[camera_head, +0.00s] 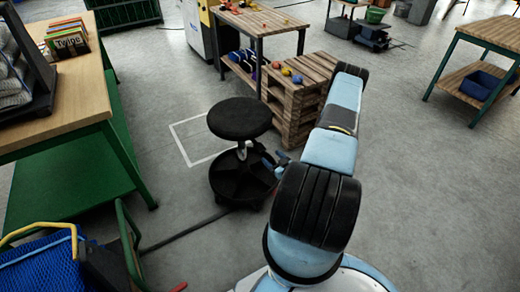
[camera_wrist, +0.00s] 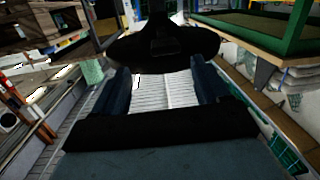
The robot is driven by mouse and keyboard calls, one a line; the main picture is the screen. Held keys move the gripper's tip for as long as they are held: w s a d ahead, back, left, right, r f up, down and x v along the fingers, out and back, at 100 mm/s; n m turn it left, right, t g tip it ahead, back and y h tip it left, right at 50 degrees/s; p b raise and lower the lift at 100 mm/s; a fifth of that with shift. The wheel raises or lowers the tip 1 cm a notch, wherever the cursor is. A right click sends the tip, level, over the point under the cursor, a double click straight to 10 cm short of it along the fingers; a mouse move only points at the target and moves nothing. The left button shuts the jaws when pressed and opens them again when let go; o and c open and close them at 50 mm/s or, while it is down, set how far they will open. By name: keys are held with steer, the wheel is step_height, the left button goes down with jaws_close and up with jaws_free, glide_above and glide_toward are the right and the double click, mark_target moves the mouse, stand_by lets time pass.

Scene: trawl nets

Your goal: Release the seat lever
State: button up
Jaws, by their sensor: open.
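A stool with a round black seat (camera_head: 239,118) stands left of my arm in the head view. Its short grey column rises from a round black base (camera_head: 238,190). My gripper (camera_head: 270,163) is at the right side of the stool, below seat height and close to the column. In the wrist view my gripper (camera_wrist: 160,78) is open, with two dark blue fingers apart and nothing seen between them. The dark seat (camera_wrist: 190,42) spans the top middle, just beyond the fingertips. I cannot make out the seat lever clearly in either view; contact with it cannot be told.
A wooden pallet stack (camera_head: 292,105) stands behind the stool, right of it. A workbench with a green lower shelf (camera_head: 75,170) is at the left. A dark cable (camera_head: 185,232) runs over the floor to the stool.

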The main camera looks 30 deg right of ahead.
mark_target(259, 148)
steer(key=shift+m+t+h, duration=0.4)
steer(key=shift+m+t, duration=0.1)
steer(key=shift+m, duration=0.2)
steer(key=w, duration=0.3)
steer(key=w+a+f, duration=0.1)
steer(key=w, duration=0.3)
steer(key=w+f, duration=0.1)
steer(key=w, duration=0.3)
steer(key=shift+a+f, duration=0.1)
steer(key=shift+a, duration=0.25)
jaws_close()
steer(key=shift+r+g, duration=0.4)
steer(key=shift+r, duration=0.15)
jaws_free()
steer(key=shift+s, duration=0.1)
